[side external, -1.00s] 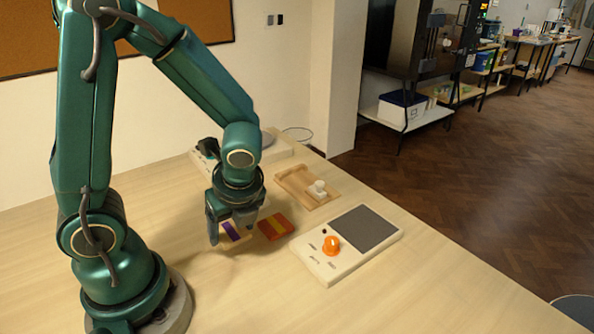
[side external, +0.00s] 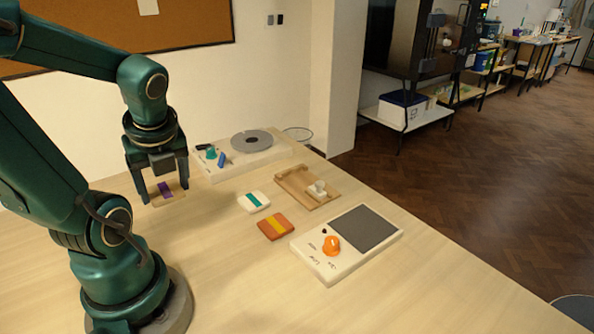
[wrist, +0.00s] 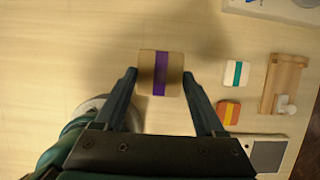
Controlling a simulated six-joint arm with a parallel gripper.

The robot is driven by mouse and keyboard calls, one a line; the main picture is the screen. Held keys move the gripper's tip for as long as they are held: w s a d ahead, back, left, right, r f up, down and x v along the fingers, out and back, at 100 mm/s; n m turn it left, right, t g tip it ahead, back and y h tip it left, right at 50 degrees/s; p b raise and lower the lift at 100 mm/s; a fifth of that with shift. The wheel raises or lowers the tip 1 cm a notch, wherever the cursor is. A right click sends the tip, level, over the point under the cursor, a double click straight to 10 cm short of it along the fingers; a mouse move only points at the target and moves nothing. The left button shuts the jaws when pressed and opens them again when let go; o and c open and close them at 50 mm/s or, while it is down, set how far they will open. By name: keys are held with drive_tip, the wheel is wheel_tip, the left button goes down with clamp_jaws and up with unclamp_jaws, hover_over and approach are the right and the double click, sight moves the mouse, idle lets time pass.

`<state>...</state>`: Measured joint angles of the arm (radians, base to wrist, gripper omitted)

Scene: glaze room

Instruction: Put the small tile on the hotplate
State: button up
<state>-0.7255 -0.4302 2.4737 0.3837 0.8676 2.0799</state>
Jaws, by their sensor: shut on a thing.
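My gripper (side external: 166,193) is shut on a tan tile with a purple stripe (wrist: 147,73), holding it above the left of the table; it also shows in the side view (side external: 156,198). A white tile with a teal stripe (side external: 246,204) lies flat on the table. An orange-red tile with a yellow stripe (side external: 267,231) lies flat in front of it. A pale unit with a dark square plate (side external: 368,226) and an orange knob (side external: 331,245) stands at the right. Another pale unit at the back has a round grey plate (side external: 252,141). I cannot tell which unit is the hotplate.
A wooden tray (side external: 293,185) with a small white object (side external: 317,189) in it sits between the two units. Small teal and blue parts (side external: 216,156) stand on the back unit. The table's front middle is clear. A corkboard wall is behind.

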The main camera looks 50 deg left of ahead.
drive_tip(key=shift+a+r+m, duration=0.1)
drive_tip(key=shift+r+m, duration=0.05)
drive_tip(key=shift+m, duration=0.15)
drive_tip(key=w+a+r+m+t, duration=0.2)
drive_tip(key=w+r+m, duration=0.25)
drive_tip(key=w, duration=0.45)
drive_tip(key=m+t+h, duration=0.2)
drive_tip(key=m+h, duration=0.1)
drive_tip(key=m, duration=0.6)
hover_over(364, 226)
drive_tip(key=s, duration=0.2)
drive_tip(key=shift+n, duration=0.25)
drive_tip(key=f, duration=0.8)
drive_tip(key=shift+w+a+f, duration=0.1)
drive_tip(key=shift+w+f, duration=0.1)
drive_tip(key=shift+f, duration=0.2)
drive_tip(key=shift+w+d+f, duration=0.15)
drive_tip(key=shift+d+f, duration=0.2)
drive_tip(key=shift+f, duration=1.85)
drive_tip(key=shift+f, duration=0.15)
